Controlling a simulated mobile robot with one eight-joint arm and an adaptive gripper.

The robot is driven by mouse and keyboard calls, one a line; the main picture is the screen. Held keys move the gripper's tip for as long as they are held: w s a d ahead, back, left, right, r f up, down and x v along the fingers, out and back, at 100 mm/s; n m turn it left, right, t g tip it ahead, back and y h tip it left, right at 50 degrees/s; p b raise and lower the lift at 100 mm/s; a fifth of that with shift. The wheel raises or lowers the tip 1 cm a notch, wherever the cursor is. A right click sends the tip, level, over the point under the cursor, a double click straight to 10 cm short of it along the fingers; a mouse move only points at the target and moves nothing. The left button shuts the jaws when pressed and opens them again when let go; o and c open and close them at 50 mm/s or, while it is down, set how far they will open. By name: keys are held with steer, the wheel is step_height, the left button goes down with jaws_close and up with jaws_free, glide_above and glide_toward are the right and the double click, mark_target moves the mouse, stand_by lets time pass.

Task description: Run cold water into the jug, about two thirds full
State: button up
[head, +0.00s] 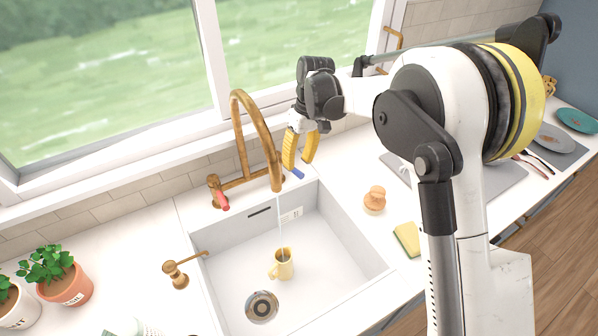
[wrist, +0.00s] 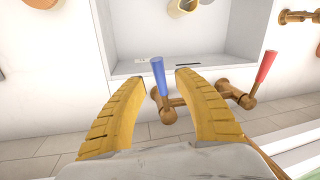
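The small yellow jug (head: 282,266) stands upright in the white sink (head: 345,240), under the spout of the brass tap (head: 242,150). A thin stream of water (head: 281,225) runs from the spout into it. The water level inside cannot be made out. The jug is partly cut off in the wrist view (wrist: 184,6). The blue tap lever (head: 293,173) is on the right side of the tap, the red lever (head: 222,200) on the left. My gripper (wrist: 160,80) is open, its yellow fingers on either side of the blue lever (wrist: 159,76), with gaps visible.
A brass soap dispenser (head: 178,272) and potted plants (head: 68,280) stand left of the sink. A wooden-handled brush (head: 375,200) and a yellow sponge (head: 407,239) lie on the right counter. The window wall is close behind the tap. The drain (head: 262,306) is in front of the jug.

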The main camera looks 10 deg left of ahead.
mark_target(296, 170)
steer(key=shift+s+a+f, duration=0.1)
steer(key=shift+s+f, duration=0.05)
steer(key=shift+f, duration=0.8)
steer(key=shift+s+a+f, duration=0.1)
steer(key=shift+f, duration=0.8)
jaws_close()
steer(key=shift+b, duration=0.3)
